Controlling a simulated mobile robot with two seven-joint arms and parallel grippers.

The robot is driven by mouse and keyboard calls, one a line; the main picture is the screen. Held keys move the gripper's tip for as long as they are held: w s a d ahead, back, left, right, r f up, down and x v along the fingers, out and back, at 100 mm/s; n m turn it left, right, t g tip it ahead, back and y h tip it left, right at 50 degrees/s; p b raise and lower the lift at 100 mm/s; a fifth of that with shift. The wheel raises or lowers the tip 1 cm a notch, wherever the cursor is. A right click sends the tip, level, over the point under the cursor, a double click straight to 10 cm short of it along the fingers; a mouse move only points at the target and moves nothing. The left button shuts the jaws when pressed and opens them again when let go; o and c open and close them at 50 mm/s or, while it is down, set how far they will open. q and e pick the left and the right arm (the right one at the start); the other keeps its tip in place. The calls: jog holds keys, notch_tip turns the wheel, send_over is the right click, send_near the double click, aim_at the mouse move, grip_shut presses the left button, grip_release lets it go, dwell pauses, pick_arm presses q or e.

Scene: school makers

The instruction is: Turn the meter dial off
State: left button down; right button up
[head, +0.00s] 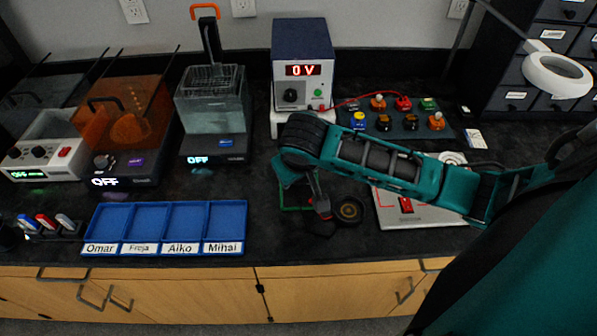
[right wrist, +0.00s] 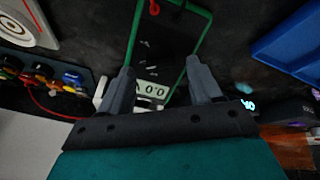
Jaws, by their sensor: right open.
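The meter (head: 283,197) is a dark device with a green border. It lies on the black bench and is mostly hidden behind my right arm in the head view. In the right wrist view the meter (right wrist: 131,40) shows its dark face, small white markings, a red spot at its far end and a pale display reading about 0.0. The dial itself cannot be made out on the dark face. My right gripper (head: 321,208) is over the meter. In the wrist view its open fingers (right wrist: 155,78) are apart on both sides of the display, with nothing held. My left gripper is out of view.
A blue name-labelled tray (head: 165,252) lies left of the meter. A round dark item (head: 349,209) sits close to its right. A power supply (head: 303,62) reading 0 V stands behind, beside a board of coloured knobs (head: 395,125). A white panel (head: 425,212) lies right.

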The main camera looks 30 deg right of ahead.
jog(key=shift+x, duration=0.9)
jog(key=shift+c, duration=0.2)
jog(key=c, duration=1)
jog(key=shift+n, duration=0.3)
jog(key=n, duration=0.5)
jog(key=shift+n, duration=0.3)
jog(key=n, duration=0.5)
jog(key=shift+a+n, duration=0.1)
jog(key=shift+n, duration=0.2)
